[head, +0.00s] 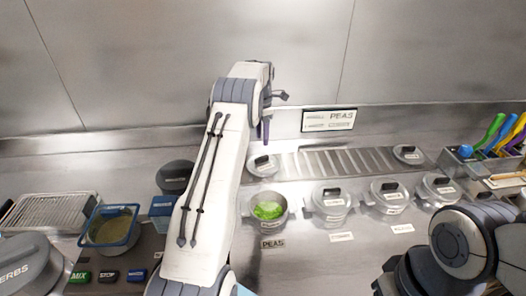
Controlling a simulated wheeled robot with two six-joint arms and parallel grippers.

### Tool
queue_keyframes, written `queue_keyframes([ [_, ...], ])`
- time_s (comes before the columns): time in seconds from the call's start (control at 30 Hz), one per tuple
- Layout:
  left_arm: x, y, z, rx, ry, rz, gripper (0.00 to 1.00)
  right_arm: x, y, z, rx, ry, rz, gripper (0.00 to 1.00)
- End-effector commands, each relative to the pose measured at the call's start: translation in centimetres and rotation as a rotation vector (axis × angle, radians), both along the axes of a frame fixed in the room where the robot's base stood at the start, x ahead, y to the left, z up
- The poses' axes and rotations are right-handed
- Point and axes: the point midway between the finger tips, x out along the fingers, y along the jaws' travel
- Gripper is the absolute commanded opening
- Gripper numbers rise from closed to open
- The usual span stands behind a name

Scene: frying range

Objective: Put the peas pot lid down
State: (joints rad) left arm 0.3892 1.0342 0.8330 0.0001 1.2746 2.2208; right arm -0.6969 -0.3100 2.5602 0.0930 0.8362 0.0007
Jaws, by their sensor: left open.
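The peas pot (269,207) stands open on the counter behind its PEAS label, with green peas showing inside. A round grey lid with a dark handle (263,165) lies behind that pot, at the left end of the slotted strip, apart from the pot. My left gripper (275,116) is open and empty, above and a little behind this lid. Its arm hides part of the gripper and the counter to the left. Only links of my right arm show at the lower right; its gripper is out of view.
Several lidded pots, including one (331,203), stand in a row to the right. Another lid (408,154) lies at the strip's right end. The slotted strip (335,162) between the lids is clear. A fryer basket (110,228) is at left.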

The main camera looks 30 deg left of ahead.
Motion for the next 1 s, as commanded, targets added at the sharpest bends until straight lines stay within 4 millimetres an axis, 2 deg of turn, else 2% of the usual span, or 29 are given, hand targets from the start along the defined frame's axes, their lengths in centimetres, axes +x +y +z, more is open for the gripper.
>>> queue_keyframes([
  [0.1,0.1,0.0,1.8,0.002,-0.003,0.0,0.5,0.0,0.0,-0.4,0.0,0.0,0.0,0.48],
  [0.2,0.0,0.0,2.7,0.0,-0.001,0.0,0.5,0.0,0.0,-0.5,0.0,0.0,0.0,0.48],
  [0.37,0.0,0.0,3.2,0.0,0.0,-0.002,0.5,0.0,0.0,-0.5,0.0,0.0,0.0,0.48],
  [0.47,0.1,-1.3,3.8,-0.001,-0.002,-0.053,0.5,0.0,0.0,-0.5,0.0,0.0,0.0,0.48],
  [0.57,0.2,-5.0,5.2,-0.004,-0.008,-0.223,0.5,0.0,0.0,-0.5,0.0,0.0,0.0,0.48],
  [0.67,-0.6,-11.2,7.2,-0.008,-0.016,-0.512,0.5,0.0,0.0,-0.5,0.0,0.0,0.0,0.48],
  [0.73,-2.1,-16.0,8.6,-0.01,-0.025,-0.751,0.5,0.0,0.0,-0.5,0.0,0.0,0.0,0.48],
  [0.8,-4.2,-20.5,9.8,-0.013,-0.033,-0.994,0.5,0.0,0.0,-0.5,0.0,0.0,0.0,0.48],
  [0.87,-6.5,-24.0,10.6,-0.014,-0.041,-1.2,0.5,0.0,0.0,-0.5,0.0,0.0,0.0,0.48],
  [0.9,-8.3,-26.1,11.0,-0.013,-0.046,-1.338,0.5,0.0,0.0,-0.5,0.0,0.0,0.0,0.48],
  [0.97,-11.2,-29.1,11.5,-0.015,-0.055,-1.545,0.5,0.0,0.0,-0.5,0.0,0.0,0.0,0.48],
  [1.0,-13.4,-30.8,11.8,-0.016,-0.06,-1.682,0.5,0.0,0.0,-0.5,0.0,0.0,0.0,0.48],
])
